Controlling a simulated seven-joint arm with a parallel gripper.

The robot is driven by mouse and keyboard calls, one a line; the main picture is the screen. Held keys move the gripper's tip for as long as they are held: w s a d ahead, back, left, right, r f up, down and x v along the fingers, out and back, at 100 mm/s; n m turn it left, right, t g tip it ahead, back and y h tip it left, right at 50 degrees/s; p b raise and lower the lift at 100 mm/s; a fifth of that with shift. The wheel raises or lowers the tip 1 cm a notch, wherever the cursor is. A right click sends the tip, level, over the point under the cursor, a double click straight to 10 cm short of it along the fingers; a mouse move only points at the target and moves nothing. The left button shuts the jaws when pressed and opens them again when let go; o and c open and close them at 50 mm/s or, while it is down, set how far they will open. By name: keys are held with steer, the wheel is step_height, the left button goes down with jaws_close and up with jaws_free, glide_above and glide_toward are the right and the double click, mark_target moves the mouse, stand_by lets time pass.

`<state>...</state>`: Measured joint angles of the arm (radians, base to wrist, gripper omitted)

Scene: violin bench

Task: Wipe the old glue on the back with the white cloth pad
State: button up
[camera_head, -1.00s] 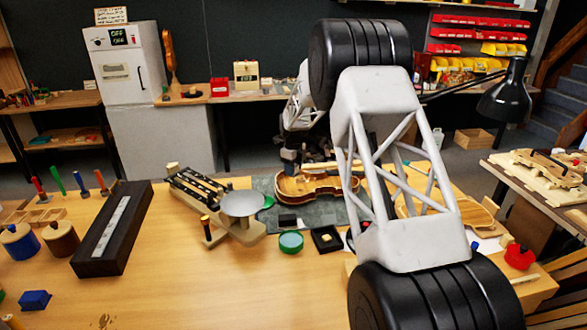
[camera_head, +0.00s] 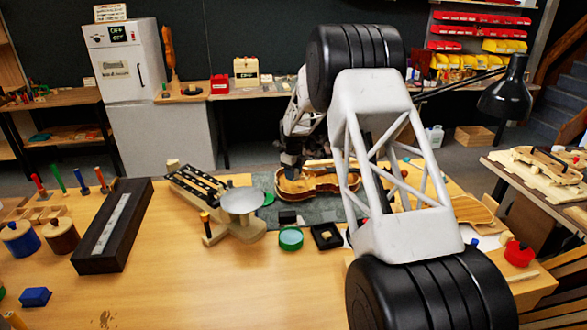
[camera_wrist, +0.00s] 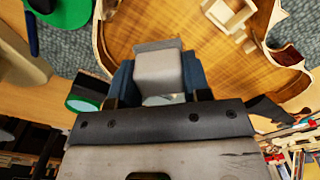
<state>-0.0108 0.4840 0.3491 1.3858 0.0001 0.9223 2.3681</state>
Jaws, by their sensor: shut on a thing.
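The violin body (camera_head: 318,187), open with its back and ribs showing, lies on a grey-green mat (camera_head: 262,184) in the head view. In the wrist view the violin's wooden back (camera_wrist: 190,24) fills the upper middle. My gripper (camera_wrist: 159,78) is shut on the white cloth pad (camera_wrist: 158,68), a pale block between its bluish fingers. The pad is over the near edge of the violin; I cannot tell whether it touches the wood. In the head view my gripper (camera_head: 290,168) is at the violin's left end, and the pad is not clear there. I cannot make out the old glue.
A balance with a metal pan (camera_head: 241,202) stands left of the violin. A green-rimmed round tin (camera_head: 291,238) and a black box (camera_head: 326,236) stand in front. A light wooden clamp-like piece (camera_wrist: 229,14) sits over the back.

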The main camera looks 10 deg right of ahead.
mark_target(299, 177)
step_height(299, 177, down, 3)
steer(key=shift+f, duration=0.15)
steer(key=shift+d+f, duration=0.45)
steer(key=shift+d, duration=0.05)
steer(key=shift+c, duration=0.8)
steer(key=shift+d+f, duration=0.25)
steer(key=shift+d, duration=0.8)
steer(key=shift+d+r, duration=0.1)
steer(key=shift+d, duration=0.15)
steer(key=shift+d+f, duration=0.2)
steer(key=shift+d, duration=0.05)
steer(key=shift+d+r, duration=0.3)
steer(key=shift+d, duration=0.25)
steer(key=shift+d+f, duration=0.2)
steer(key=shift+d, duration=0.05)
steer(key=shift+a+r, duration=0.1)
steer(key=shift+a, duration=2.85)
steer(key=shift+d+r, duration=0.1)
steer(key=shift+r, duration=3.95)
